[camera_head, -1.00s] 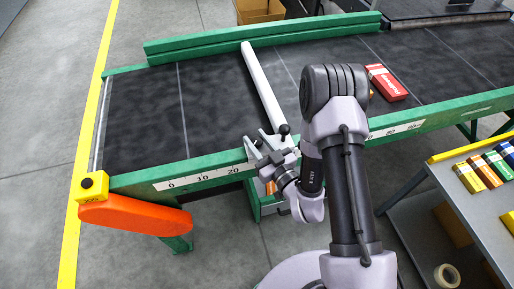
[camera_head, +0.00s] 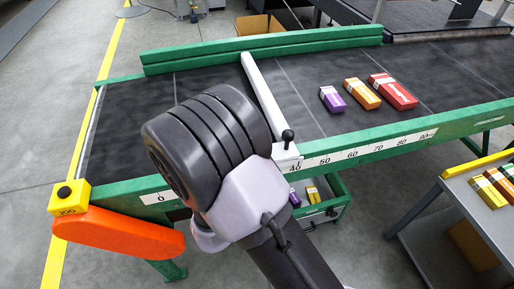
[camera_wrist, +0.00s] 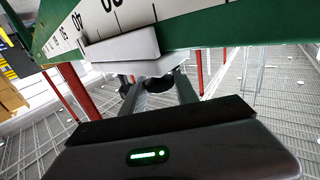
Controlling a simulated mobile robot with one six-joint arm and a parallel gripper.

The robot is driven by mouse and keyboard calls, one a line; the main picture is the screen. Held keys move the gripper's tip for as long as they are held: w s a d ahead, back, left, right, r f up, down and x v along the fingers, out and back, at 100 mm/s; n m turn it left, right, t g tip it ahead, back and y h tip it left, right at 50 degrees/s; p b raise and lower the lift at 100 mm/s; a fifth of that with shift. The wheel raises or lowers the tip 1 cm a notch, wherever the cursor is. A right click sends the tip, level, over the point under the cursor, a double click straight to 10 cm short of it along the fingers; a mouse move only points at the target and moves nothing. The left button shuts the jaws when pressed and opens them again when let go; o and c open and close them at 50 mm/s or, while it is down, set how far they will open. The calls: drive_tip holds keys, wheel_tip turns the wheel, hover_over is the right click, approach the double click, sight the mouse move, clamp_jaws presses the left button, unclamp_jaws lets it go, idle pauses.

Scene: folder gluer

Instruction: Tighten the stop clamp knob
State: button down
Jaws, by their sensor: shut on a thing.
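The white stop bar (camera_head: 263,92) lies across the dark belt. Its pale clamp block (camera_head: 286,153) sits on the green front rail near the 40 mark, with a black ball-topped lever (camera_head: 288,136) standing above it. In the wrist view the clamp block (camera_wrist: 122,48) overhangs the rail scale. The dark stop clamp knob (camera_wrist: 154,84) shows below the block, partly hidden. My gripper (camera_wrist: 158,88) is shut on the knob, one grey finger at each side. In the head view my arm hides the gripper and knob.
Purple (camera_head: 332,99), orange (camera_head: 362,93) and red (camera_head: 392,91) cartons lie on the belt right of the bar. A green tray (camera_head: 330,212) with small cartons hangs below the rail. An orange guard (camera_head: 118,232) and yellow jog box (camera_head: 70,197) stand at the left end. A grey table is at right.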

drive_tip(key=shift+m+g+h, duration=0.9)
drive_tip(key=shift+m+h, duration=0.2)
drive_tip(key=shift+h, duration=0.35)
drive_tip(key=shift+m+g+h, duration=0.9)
drive_tip(key=shift+m+h, duration=0.2)
drive_tip(key=shift+h, duration=0.35)
drive_tip(key=c, duration=1)
unclamp_jaws()
drive_tip(key=shift+w, duration=0.1)
drive_tip(key=p+v, duration=0.5)
drive_tip(key=v, duration=1.2)
drive_tip(key=shift+a+p, duration=0.35)
drive_tip(key=shift+p, duration=0.05)
